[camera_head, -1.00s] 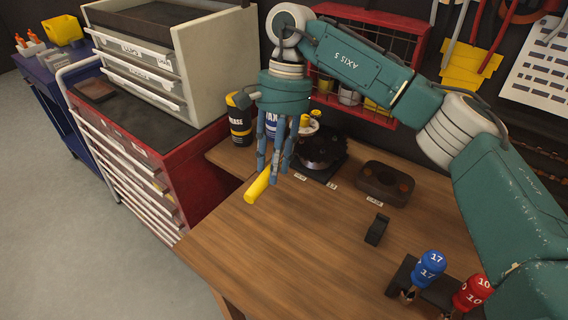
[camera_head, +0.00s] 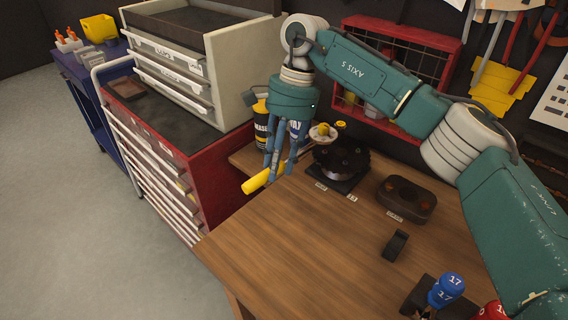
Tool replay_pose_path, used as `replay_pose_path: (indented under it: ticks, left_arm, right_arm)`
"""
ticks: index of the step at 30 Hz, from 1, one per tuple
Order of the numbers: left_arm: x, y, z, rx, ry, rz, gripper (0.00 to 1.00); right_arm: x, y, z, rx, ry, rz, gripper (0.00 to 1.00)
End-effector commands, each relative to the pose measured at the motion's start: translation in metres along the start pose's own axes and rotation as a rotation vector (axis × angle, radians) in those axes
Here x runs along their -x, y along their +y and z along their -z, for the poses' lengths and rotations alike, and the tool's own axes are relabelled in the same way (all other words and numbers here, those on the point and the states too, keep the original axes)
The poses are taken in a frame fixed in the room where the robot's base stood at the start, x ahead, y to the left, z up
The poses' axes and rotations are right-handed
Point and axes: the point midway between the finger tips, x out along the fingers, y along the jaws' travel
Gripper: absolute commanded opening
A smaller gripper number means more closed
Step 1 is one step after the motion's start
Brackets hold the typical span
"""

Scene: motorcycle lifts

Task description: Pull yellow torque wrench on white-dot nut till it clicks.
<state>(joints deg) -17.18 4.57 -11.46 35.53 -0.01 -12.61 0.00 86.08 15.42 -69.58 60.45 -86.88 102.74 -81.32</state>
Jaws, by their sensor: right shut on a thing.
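The yellow torque wrench (camera_head: 256,182) sticks out to the lower left of my right gripper (camera_head: 279,172). The gripper is shut on it, and its fingers hide the middle of the wrench. A dark round hub (camera_head: 341,160) sits on a black base plate on the bench, just right of the gripper. A cream disc with a yellow cap (camera_head: 322,131) stands over the hub's left side. I cannot pick out the white-dot nut or see how the wrench meets it. My left gripper is out of view.
A brown tray (camera_head: 414,191) and a small black block (camera_head: 395,246) lie on the wooden bench (camera_head: 310,250). Blue-handled tools marked 17 (camera_head: 446,288) stand at the front right. A red drawer cabinet (camera_head: 205,180) borders the bench on the left. The bench's middle is clear.

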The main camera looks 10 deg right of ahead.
Motion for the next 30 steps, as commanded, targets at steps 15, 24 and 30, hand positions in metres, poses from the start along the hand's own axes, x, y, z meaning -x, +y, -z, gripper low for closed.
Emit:
replay_pose_path:
  ticks: [15, 24, 30]
  left_arm:
    - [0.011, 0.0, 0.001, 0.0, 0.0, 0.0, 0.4]
    - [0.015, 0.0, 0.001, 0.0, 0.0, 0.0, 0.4]
    - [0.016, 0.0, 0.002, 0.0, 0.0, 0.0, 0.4]
  right_arm:
    - [0.003, -0.029, 0.001, -0.11, 0.005, 0.036, 0.0]
    - [0.009, -0.028, 0.0, -0.11, 0.005, 0.036, 0.0]
    - [0.011, -0.028, -0.002, -0.11, 0.003, 0.035, 0.0]
